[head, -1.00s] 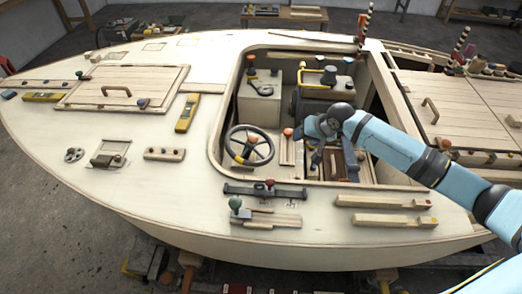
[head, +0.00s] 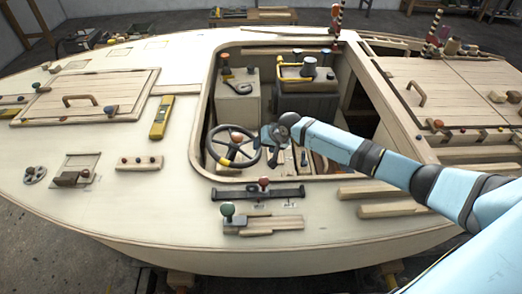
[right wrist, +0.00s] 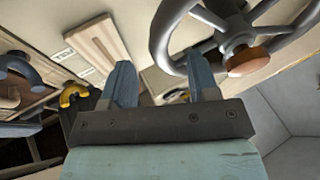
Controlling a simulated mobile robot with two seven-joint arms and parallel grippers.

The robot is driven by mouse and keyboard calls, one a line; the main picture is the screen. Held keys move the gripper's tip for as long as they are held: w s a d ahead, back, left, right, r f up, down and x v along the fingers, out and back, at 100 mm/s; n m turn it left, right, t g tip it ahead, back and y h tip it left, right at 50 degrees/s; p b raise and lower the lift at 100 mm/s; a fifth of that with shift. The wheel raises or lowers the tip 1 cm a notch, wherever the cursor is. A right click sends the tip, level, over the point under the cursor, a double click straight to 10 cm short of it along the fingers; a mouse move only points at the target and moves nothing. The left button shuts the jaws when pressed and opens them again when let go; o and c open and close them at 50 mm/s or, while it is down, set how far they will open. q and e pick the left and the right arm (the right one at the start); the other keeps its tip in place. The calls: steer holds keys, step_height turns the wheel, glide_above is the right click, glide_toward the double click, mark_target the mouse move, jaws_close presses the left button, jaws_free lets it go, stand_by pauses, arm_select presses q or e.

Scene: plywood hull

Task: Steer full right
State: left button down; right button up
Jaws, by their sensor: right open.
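The dark steering wheel (head: 213,153) stands in the front left corner of the hull's open cockpit. It has several spokes, an orange knob near its top middle and a yellow mark low on its rim. My right gripper (head: 272,154) is just right of the wheel in the head view, close to its rim. In the right wrist view its two blue fingers (right wrist: 165,88) are apart, with nothing between them. The wheel (right wrist: 174,52) shows there beyond the right finger, its orange knob facing the camera. I cannot tell whether finger and rim touch. My left gripper is out of view.
The cockpit's raised wooden edge (head: 197,128) surrounds the wheel. In front of it are a dark slider bar with a red knob (head: 263,183) and a green-knobbed lever (head: 228,211). A box with a yellow handle (head: 291,71) stands behind. A yellow level (head: 161,117) lies on the deck.

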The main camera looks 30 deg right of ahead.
steer(key=shift+x, duration=1.2)
steer(key=shift+w+f, duration=0.1)
steer(key=shift+f, duration=0.1)
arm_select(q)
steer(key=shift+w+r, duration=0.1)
arm_select(e)
steer(key=shift+c, duration=0.3)
